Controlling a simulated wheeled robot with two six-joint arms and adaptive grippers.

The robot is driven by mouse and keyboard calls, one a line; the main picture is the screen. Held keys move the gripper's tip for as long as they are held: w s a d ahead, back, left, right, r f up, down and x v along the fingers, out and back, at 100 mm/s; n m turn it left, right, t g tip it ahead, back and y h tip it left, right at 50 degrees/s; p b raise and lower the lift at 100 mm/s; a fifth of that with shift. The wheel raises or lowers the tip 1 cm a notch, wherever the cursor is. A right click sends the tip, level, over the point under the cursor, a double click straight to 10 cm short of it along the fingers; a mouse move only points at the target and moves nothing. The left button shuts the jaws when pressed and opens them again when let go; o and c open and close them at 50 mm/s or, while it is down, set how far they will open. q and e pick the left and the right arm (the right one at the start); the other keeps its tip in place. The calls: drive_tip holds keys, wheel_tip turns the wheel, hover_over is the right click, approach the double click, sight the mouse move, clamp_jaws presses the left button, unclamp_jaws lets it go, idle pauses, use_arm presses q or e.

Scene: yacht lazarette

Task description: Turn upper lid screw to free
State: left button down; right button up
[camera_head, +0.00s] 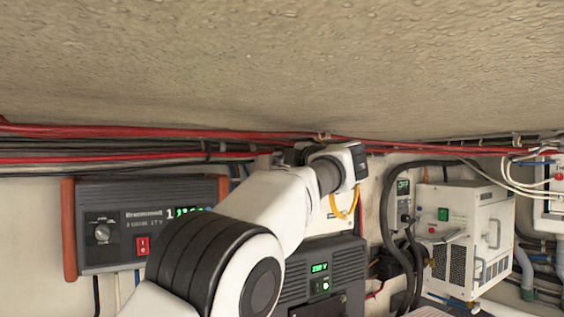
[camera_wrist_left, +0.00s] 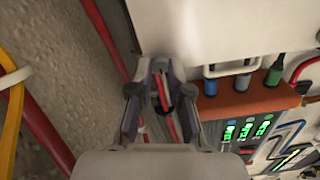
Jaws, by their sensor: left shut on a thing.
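My left gripper (camera_head: 283,158) reaches up to the top of a white box (camera_head: 322,222), just under the cable run. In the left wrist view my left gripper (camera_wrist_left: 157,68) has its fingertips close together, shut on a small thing. The thing is mostly hidden between the fingers, and I cannot make out its shape. Red and dark strips show between the fingers. A plain white panel (camera_wrist_left: 215,25) is right beside them. I cannot pick out the upper lid screw in either view. My arm covers much of the white box. My right gripper is not in view.
Red cables (camera_head: 120,132) run along the wall just below the rough ceiling (camera_head: 280,60). A grey unit with orange sides (camera_head: 150,255) is at left. A dark unit (camera_head: 340,265) is below my wrist. A white vented box (camera_head: 465,235) and black hoses (camera_head: 385,215) are at right.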

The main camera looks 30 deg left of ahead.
use_arm(q)
drive_tip(key=shift+r, duration=0.3)
drive_tip(key=c, duration=1.4)
unclamp_jaws()
drive_tip(key=o, duration=0.3)
drive_tip(key=shift+w+a+f, duration=0.2)
drive_tip(key=shift+w+f, duration=0.15)
drive_tip(key=v, duration=1.2)
drive_tip(key=shift+a, duration=0.15)
